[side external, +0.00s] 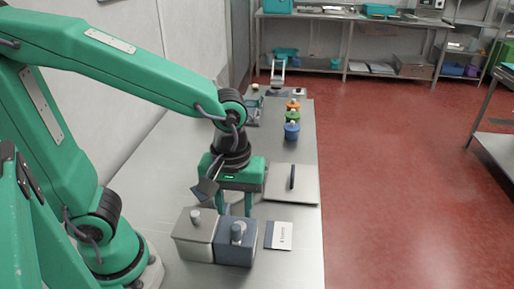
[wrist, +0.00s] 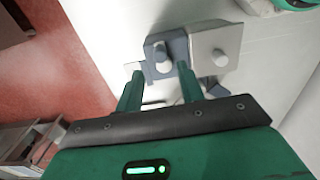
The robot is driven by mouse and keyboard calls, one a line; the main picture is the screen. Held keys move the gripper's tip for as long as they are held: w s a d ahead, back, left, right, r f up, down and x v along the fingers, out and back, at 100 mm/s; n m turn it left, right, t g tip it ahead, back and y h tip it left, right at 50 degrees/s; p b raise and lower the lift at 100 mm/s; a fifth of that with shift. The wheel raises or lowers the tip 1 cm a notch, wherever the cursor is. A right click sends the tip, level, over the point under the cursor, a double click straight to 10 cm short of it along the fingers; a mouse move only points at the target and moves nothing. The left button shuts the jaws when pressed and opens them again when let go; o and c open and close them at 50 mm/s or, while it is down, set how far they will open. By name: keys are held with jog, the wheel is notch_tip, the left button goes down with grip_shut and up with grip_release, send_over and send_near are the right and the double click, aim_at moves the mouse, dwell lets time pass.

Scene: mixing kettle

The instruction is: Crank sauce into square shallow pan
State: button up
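My gripper (side external: 235,208) points down behind a dark blue box with a grey knob (side external: 236,245). Its two green fingers are apart with nothing visible between them. In the wrist view the fingers (wrist: 158,88) reach towards the blue box (wrist: 165,50), which lies just beyond their tips; I cannot tell if they touch it. A pale grey box with a knob (side external: 193,238) stands against the blue one. A flat, square, pale metal piece (side external: 305,185) with a dark upright bar lies behind; I cannot tell if it is the shallow pan. No sauce shows.
A small white labelled card (side external: 279,235) lies right of the blue box. Lidded containers, blue (side external: 292,132), green and orange, stand in a row farther back. A small metal device (side external: 278,73) stands at the table's far end. The steel table's (side external: 290,270) front right is clear.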

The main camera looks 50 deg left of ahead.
aim_at(235, 227)
jog(key=shift+f, duration=3.55)
jog(key=shift+f, duration=0.15)
jog(key=c, duration=0.6)
